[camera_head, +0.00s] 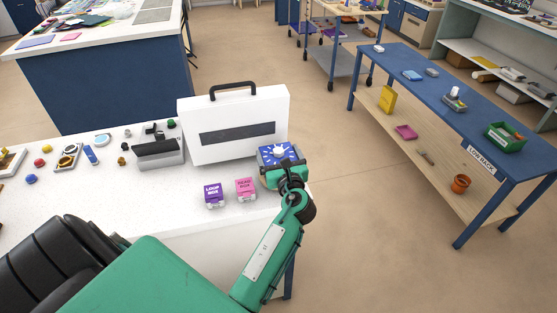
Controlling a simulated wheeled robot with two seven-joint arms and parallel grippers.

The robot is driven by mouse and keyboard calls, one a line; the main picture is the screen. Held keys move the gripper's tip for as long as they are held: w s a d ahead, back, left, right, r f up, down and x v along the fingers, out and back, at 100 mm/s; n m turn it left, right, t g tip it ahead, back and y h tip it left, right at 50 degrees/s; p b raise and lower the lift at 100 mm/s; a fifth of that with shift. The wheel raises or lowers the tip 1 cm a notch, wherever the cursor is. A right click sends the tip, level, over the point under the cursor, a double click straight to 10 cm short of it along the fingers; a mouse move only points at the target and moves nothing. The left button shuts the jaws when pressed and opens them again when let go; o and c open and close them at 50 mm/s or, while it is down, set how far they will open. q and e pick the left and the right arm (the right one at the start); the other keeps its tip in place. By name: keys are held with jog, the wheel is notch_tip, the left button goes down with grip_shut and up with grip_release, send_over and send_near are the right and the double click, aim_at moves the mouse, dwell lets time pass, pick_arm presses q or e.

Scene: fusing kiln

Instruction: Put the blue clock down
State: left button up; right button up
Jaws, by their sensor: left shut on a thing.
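The blue clock (267,155) has a white starburst face and shows near the right edge of the white table (240,222). My left gripper (284,165) is shut on it, and my green arm reaches up from below. The gripper hides part of the clock's lower right side. I cannot tell whether the clock touches the table top or is held just above it. My right gripper is not in view.
A white case (235,105) with a dark handle stands just behind the clock. A purple box (213,196) and a pink box (246,188) sit in front of it. A grey device (158,155) and small items lie left. A blue bench (465,120) stands across the floor.

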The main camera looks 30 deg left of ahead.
pick_arm(q)
jog(key=shift+f, duration=0.9)
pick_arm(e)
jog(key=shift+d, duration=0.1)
pick_arm(q)
jog(key=shift+f, duration=0.1)
jog(key=o, duration=0.9)
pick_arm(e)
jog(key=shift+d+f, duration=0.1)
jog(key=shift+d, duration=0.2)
